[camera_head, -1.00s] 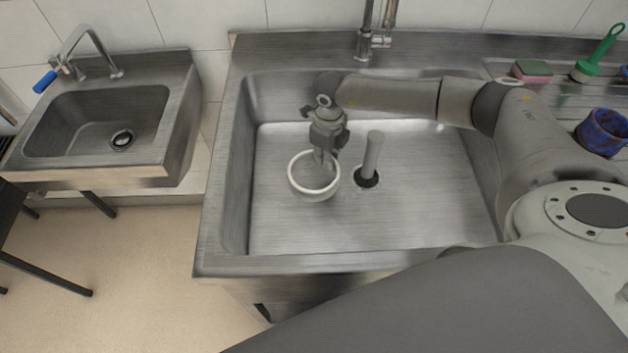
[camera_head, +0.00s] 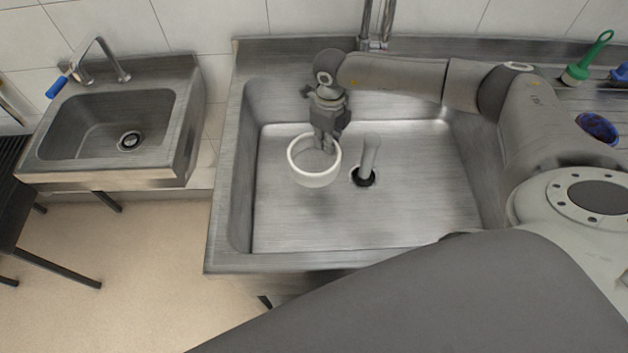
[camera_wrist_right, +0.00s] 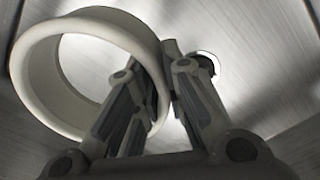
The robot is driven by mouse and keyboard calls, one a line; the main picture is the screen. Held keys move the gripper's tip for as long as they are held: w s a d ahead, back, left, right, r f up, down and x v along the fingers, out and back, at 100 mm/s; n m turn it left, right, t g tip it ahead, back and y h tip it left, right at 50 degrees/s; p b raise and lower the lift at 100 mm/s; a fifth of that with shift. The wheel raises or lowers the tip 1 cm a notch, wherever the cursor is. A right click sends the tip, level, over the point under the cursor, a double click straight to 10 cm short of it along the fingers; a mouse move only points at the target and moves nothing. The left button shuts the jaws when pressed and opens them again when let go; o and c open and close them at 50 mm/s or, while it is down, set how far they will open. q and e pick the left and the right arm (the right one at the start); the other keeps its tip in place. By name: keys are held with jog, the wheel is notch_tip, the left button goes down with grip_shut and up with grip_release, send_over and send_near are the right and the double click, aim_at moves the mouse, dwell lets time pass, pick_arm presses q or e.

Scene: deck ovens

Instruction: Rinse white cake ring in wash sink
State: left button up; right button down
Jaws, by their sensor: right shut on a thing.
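The white cake ring (camera_head: 314,178) is in my right gripper (camera_head: 323,143), over the left part of the large wash sink (camera_head: 420,215). The gripper is shut on the ring's wall at its far right side. The right wrist view shows the ring (camera_wrist_right: 45,75) at the left, with the fingers (camera_wrist_right: 160,95) gripping its wall. The ring looks roughly level, with its opening facing up. It seems to be held above the sink floor. My left gripper is not in view.
An upright grey standpipe (camera_head: 369,158) stands in the drain just right of the ring. The tap (camera_head: 374,42) is behind the basin. A small hand sink (camera_head: 105,130) is at the left.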

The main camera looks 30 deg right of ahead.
jog(key=shift+r+p, duration=3.4)
jog(key=shift+r, duration=2.6)
jog(key=shift+r, duration=0.1)
notch_tip(320, 180, up, 4)
jog(key=shift+f+p, duration=0.1)
jog(key=shift+p, duration=1.15)
jog(key=shift+a, duration=0.1)
